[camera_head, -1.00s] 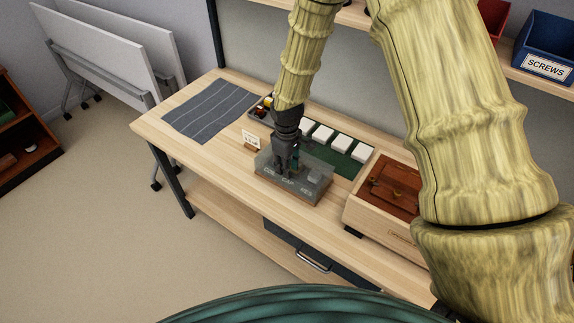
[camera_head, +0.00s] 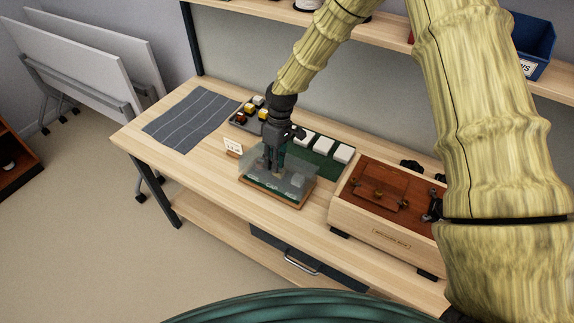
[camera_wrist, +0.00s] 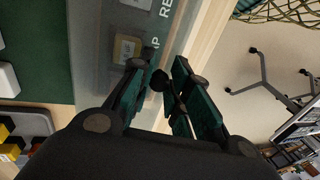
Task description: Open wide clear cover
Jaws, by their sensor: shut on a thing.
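The wide clear cover (camera_head: 300,175) sits over a low case with a wooden base (camera_head: 290,204) near the table's front. Its front edge looks raised, with the green inside of the case showing below it. My gripper (camera_head: 276,172) reaches down at the front of the cover. In the wrist view, my gripper's green fingers (camera_wrist: 163,88) are closed around a small dark knob (camera_wrist: 158,80), apparently the cover's. The clear panel (camera_wrist: 103,45) shows white lettering and a yellowish part under it. The exact contact is partly hidden by the fingers.
A wooden box with a red-brown inside (camera_head: 385,205) stands close on the right. Behind are a green mat (camera_head: 316,158) with white blocks and a tray of small coloured parts (camera_head: 250,112). A small sign (camera_head: 233,147) stands at left. A grey striped cloth (camera_head: 193,120) lies at far left.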

